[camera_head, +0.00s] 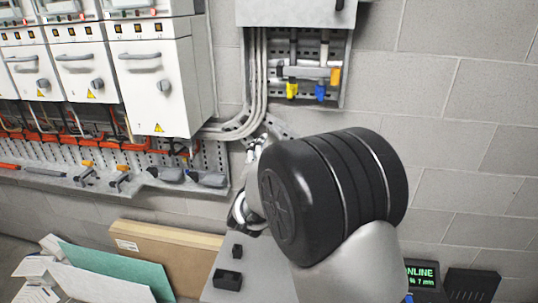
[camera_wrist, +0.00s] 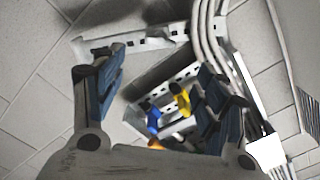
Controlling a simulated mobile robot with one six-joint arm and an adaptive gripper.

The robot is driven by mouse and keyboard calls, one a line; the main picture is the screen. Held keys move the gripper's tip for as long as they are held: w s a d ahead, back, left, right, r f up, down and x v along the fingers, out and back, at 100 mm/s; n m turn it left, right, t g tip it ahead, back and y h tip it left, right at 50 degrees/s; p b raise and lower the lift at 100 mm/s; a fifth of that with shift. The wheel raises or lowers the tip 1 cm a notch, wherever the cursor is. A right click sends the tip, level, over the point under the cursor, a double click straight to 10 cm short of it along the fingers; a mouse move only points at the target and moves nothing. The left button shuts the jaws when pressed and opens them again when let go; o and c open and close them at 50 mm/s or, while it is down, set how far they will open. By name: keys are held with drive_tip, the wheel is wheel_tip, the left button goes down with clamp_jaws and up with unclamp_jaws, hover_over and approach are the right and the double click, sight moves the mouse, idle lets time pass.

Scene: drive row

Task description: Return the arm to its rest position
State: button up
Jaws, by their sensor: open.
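My arm, with a large black ribbed joint (camera_head: 335,190) and grey links, is raised and bent across the middle of the head view. My gripper (camera_wrist: 162,64) shows in the wrist view with its two blue-padded fingers spread wide apart. No object is held between them. In the head view the arm's joint hides most of the gripper. Beyond the fingers, in the wrist view, are a yellow connector (camera_wrist: 181,101) and a blue connector (camera_wrist: 154,118) on a perforated metal panel. I cannot tell how far the fingers are from that panel.
White drive cabinets (camera_head: 155,85) line the wall at left, above a perforated shelf (camera_head: 150,178) with tools. Grey conduits (camera_head: 257,75) run beside the wall box (camera_head: 292,12). A cardboard box (camera_head: 165,250) and green board (camera_head: 118,268) stand below. A lit display (camera_head: 422,274) is lower right.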

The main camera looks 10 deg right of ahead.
drive_tip(key=s+a+r+n+g+y, duration=0.2)
drive_tip(key=s+r+n+g+y, duration=0.2)
drive_tip(key=s+n+y, duration=0.7)
drive_tip(key=s+d+f+n+g+h, duration=0.1)
drive_tip(key=s+d+f+g, duration=0.1)
drive_tip(key=s, duration=0.9)
drive_tip(key=s+d+f+n+g+h, duration=0.1)
drive_tip(key=s+d+f+g+h, duration=0.1)
drive_tip(key=s, duration=0.9)
drive_tip(key=s+d+f+g+h, duration=0.2)
drive_tip(key=s+f+g, duration=0.1)
drive_tip(key=s, duration=0.9)
drive_tip(key=shift+f+n+g, duration=0.25)
drive_tip(key=shift+n+g, duration=0.15)
drive_tip(key=shift+g, duration=0.4)
